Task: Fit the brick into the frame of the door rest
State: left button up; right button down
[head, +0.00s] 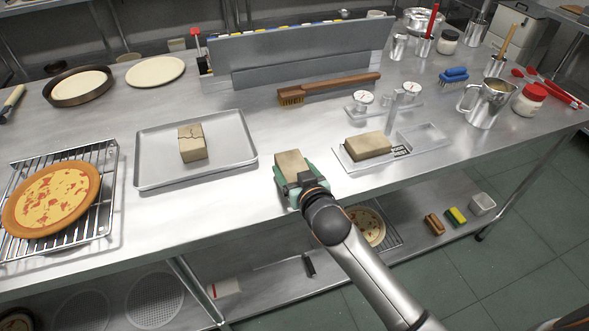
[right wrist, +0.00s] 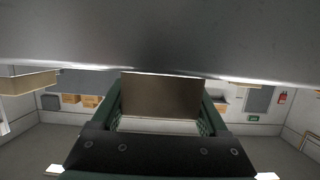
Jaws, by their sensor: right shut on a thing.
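My right gripper (head: 296,180) is shut on a tan brick (head: 291,163) above the front edge of the steel table. In the right wrist view the brick (right wrist: 160,96) sits between the two green fingers. The door rest (head: 392,149) appears to be the low metal piece to the right of the gripper. Another tan brick (head: 368,145) sits in its left part. Its right-hand frame (head: 424,137) looks empty. A brick with a dark crack (head: 193,143) lies on a metal tray (head: 150,177). My left gripper is not in view.
A pizza (head: 50,194) on a wire rack stands at the left. A metal jug (head: 488,102) and red-lidded jar (head: 529,98) stand at the right. Bare table separates the held brick from the tray.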

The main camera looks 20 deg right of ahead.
jog(key=shift+a+r, duration=0.1)
jog(key=shift+r, duration=0.15)
jog(key=shift+f, duration=0.1)
jog(key=shift+f, duration=0.15)
grip_release()
jog(key=shift+f, duration=0.1)
